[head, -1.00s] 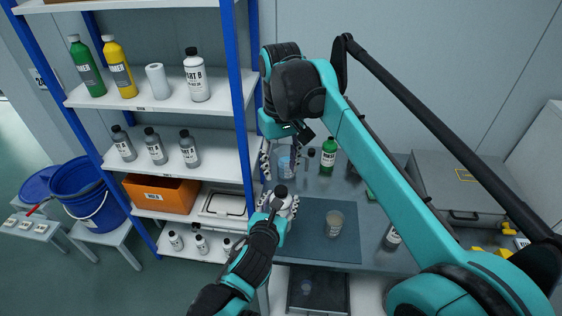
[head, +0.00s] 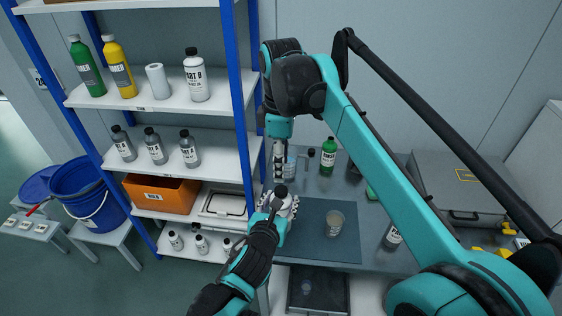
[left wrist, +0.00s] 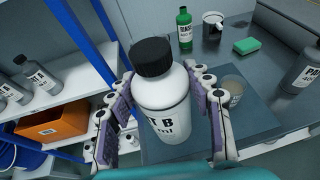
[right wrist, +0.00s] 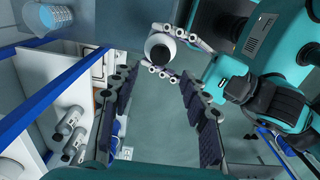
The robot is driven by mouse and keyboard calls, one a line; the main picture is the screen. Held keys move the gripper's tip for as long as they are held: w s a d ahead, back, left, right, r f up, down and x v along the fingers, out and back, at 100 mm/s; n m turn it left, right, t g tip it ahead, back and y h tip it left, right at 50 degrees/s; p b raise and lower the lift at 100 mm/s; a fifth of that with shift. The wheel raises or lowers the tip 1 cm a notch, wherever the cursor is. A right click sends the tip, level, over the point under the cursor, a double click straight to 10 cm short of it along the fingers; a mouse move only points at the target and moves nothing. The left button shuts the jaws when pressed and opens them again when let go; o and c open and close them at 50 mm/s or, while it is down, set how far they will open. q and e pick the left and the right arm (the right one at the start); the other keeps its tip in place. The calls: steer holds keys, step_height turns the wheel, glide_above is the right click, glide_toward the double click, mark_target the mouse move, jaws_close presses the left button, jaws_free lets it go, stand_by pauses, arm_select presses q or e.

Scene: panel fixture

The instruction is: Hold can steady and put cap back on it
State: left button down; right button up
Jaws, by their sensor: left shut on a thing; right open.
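The white can (left wrist: 163,105), labelled with a B, is upright in my left gripper (left wrist: 165,82), whose fingers close on both sides of it. The black cap (left wrist: 152,57) sits on top of the can; I cannot tell how tightly. In the head view the cap (head: 281,190) shows above my left gripper (head: 284,204). My right gripper (head: 279,176) points down just above the cap there, its fingers seen edge-on. In the right wrist view, my right gripper (right wrist: 156,78) has its fingers apart and empty, with the cap (right wrist: 159,50) beyond the tips.
A dark mat (head: 305,244) with a cup (head: 334,224) lies on the bench beside the left gripper. A green bottle (head: 328,157) stands at the back. A blue-posted shelf (head: 245,110) with bottles rises close on the left.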

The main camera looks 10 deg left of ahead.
mark_target(281, 189)
steer(key=shift+f, duration=3.95)
jaws_close()
